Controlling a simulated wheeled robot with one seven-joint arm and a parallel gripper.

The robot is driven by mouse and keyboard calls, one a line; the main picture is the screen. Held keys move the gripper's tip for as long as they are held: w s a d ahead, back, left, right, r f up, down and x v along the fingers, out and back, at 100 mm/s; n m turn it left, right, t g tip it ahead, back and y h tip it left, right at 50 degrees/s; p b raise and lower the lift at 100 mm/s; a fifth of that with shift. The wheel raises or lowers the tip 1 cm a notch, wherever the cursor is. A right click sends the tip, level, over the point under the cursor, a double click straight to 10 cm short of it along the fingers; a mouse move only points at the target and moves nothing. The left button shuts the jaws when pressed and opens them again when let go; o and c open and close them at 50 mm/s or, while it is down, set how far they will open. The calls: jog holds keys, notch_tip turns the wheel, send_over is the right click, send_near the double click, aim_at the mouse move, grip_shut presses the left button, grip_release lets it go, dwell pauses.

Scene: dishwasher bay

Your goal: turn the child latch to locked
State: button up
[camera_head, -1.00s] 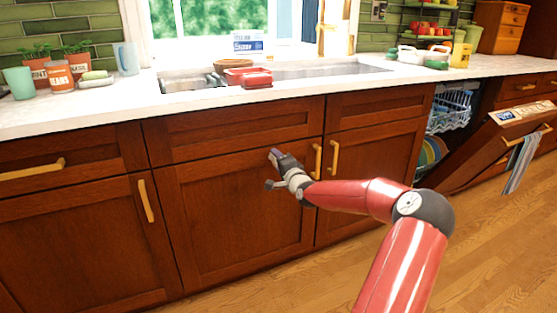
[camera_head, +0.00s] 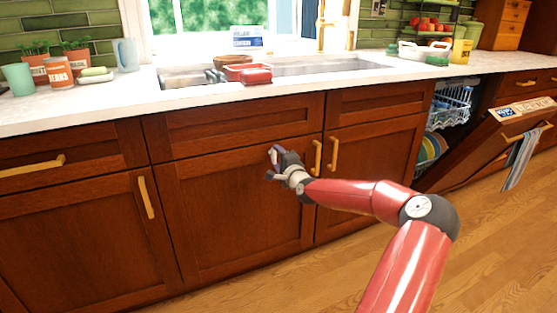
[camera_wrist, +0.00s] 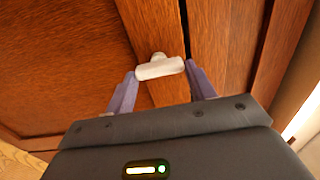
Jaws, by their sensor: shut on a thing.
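The child latch is a small white bar with a rounded hub behind it, and it shows in the wrist view (camera_wrist: 160,69) on the wooden cabinet front. It lies nearly crosswise in that view, slightly tilted, beside a dark vertical gap. My gripper (camera_wrist: 161,76) has its two purple fingers at the bar's two ends, shut on it. In the head view my gripper (camera_head: 277,151) is at the upper part of the cabinet door below the sink. The latch is too small and covered there to make out clearly, and no locked marking is readable.
Brass handles (camera_head: 317,158) stand just right of my gripper. The counter (camera_head: 110,110) runs above it, with a sink (camera_head: 330,68) and red dishes. The dishwasher door (camera_head: 490,150) hangs open at the right. The wooden floor (camera_head: 300,295) in front is clear.

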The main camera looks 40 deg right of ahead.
jog(key=o, duration=1)
jog(key=shift+s, duration=0.1)
jog(key=v, duration=0.7)
jog(key=shift+s+a+b, duration=0.1)
jog(key=shift+s+b, duration=0.25)
